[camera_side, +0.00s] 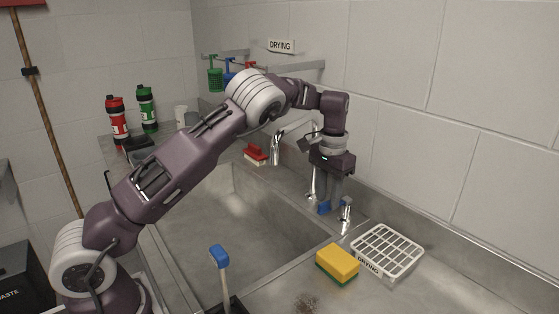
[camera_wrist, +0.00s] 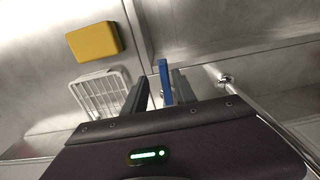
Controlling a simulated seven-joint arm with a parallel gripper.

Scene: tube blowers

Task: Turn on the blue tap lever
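The blue tap lever (camera_side: 323,208) is at the rear edge of the sink, next to a chrome tap (camera_side: 345,214). In the wrist view the blue lever (camera_wrist: 165,82) stands between the two fingers of my gripper (camera_wrist: 161,90). A gap shows between the lever and the left finger; the lever appears close to or against the right finger, and I cannot tell if they touch. In the side view my gripper (camera_side: 331,203) points down at the lever, and its fingers partly hide it. The fingers are apart.
A yellow sponge (camera_side: 337,264) and a white drying rack (camera_side: 387,250) lie on the counter right of the lever. A blue-headed brush (camera_side: 219,256) stands in front. The sink basin (camera_side: 225,225) is empty.

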